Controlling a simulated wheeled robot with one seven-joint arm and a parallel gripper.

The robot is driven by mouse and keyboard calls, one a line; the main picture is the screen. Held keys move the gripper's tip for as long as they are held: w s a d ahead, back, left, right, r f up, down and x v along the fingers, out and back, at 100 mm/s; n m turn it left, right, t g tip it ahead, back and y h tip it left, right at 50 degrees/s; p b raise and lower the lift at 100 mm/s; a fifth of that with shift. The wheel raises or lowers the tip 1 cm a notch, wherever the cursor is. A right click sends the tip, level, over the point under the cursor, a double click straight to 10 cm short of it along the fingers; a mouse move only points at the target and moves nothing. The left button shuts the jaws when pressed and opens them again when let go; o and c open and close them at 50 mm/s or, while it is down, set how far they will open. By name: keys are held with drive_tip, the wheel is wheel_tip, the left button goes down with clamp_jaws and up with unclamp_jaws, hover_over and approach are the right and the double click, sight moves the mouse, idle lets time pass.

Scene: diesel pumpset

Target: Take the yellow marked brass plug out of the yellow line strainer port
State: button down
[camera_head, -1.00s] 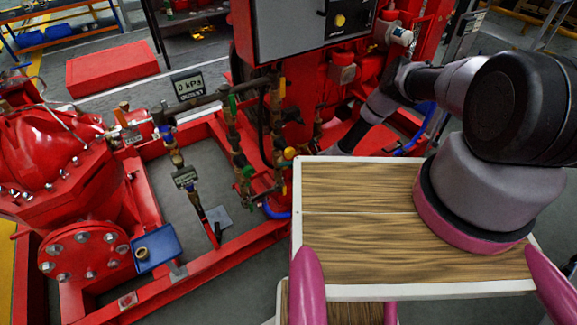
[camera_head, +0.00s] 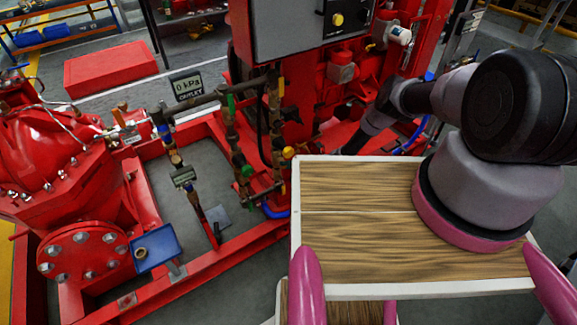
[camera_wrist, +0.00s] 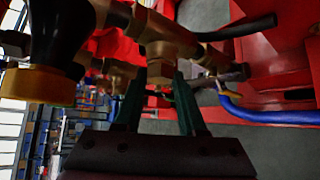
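In the wrist view, a brass hex fitting (camera_wrist: 160,62) hangs from a brass pipe body (camera_wrist: 165,30); it looks like the plug at a strainer port, but I cannot make out a yellow mark on it. My gripper (camera_wrist: 160,78) has its two dark green fingers apart, one on each side of the fitting's lower end. A gap shows between the fingers below it, and I cannot tell whether they touch it. In the head view, the brass pipework (camera_head: 262,190) stands left of the wooden top, and my gripper is hidden there.
A black part with a yellow cap (camera_wrist: 40,85) is close on the left in the wrist view. A blue hose (camera_wrist: 265,113) and red frame are at right. In the head view, a blue tray (camera_head: 168,238) holds a brass ring. The wooden top (camera_head: 350,190) is bare in front.

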drive_tip(key=n+h, duration=0.1)
drive_tip(key=n+t+h, duration=0.1)
drive_tip(key=h, duration=0.2)
drive_tip(key=shift+s+a+r+n, duration=0.2)
drive_tip(key=shift+a+r+n, duration=0.1)
drive_tip(key=shift+n, duration=0.1)
idle(0.4)
drive_tip(key=shift+t, duration=0.3)
drive_tip(key=n+h, duration=0.1)
drive_tip(key=t+h, duration=0.1)
drive_tip(key=h, duration=0.1)
drive_tip(key=n+t+h, duration=0.1)
drive_tip(key=shift+s+a+r+n, duration=0.1)
drive_tip(key=shift+s+a+n, duration=0.05)
drive_tip(key=shift+a+n, duration=0.15)
